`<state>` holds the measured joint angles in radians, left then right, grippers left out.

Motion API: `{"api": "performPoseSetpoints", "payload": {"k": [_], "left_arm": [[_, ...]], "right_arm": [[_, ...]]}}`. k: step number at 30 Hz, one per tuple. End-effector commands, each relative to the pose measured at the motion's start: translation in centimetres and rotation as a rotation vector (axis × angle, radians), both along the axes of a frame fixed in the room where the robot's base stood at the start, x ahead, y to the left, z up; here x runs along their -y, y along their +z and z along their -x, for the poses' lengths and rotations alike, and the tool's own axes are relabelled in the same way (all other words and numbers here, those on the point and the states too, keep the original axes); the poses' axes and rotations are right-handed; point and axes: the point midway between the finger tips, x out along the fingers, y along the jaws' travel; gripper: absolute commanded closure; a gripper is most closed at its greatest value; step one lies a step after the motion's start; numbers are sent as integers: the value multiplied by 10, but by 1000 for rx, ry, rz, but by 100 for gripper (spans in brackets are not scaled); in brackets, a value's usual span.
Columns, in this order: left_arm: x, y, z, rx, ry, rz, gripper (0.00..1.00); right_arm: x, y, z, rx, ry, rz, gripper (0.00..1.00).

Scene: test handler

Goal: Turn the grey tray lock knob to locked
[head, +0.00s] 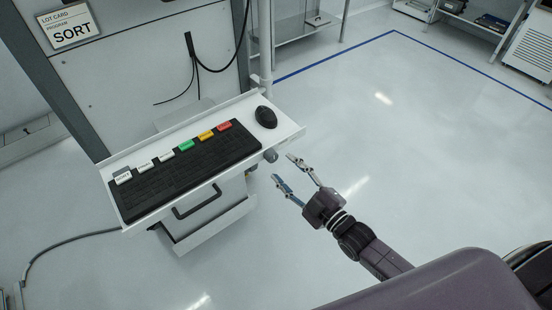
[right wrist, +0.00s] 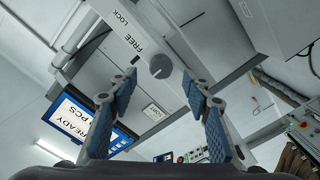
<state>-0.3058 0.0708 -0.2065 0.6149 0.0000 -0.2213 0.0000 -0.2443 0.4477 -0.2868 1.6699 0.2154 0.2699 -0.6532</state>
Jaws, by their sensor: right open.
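The grey tray lock knob (head: 270,156) sticks out from the right end of the keyboard tray (head: 290,131) in the head view. In the right wrist view the round knob (right wrist: 161,66) is on a pale bar with the words FREE and LOCK beside it. I cannot tell surely which word it points to. My right gripper (head: 283,168) is open and faces the knob from the right. In the right wrist view its fingertips (right wrist: 160,76) are on either side of the knob's outline, with no contact visible. My left gripper is not in view.
A black keyboard (head: 150,190) with several coloured labels and a black mouse (head: 266,117) lie on the tray. A dark handle (head: 198,201) is on the drawer front below. A black cable (head: 215,70) hangs from the panel behind. The floor to the right is clear.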

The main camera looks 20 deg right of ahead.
Motion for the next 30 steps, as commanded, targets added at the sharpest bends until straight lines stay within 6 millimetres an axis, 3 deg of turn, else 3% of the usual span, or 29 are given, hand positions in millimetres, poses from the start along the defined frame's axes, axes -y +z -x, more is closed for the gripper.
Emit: {"api": "performPoseSetpoints", "payload": {"k": [9,22,30], "left_arm": [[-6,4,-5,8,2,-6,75],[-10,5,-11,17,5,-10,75],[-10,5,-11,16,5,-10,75]], "right_arm": [[-14,0,-40,-1,-1,-1,55],[-17,-1,-48,-2,-1,0,55],[-17,-1,-48,-3,-1,-1,85]]}}
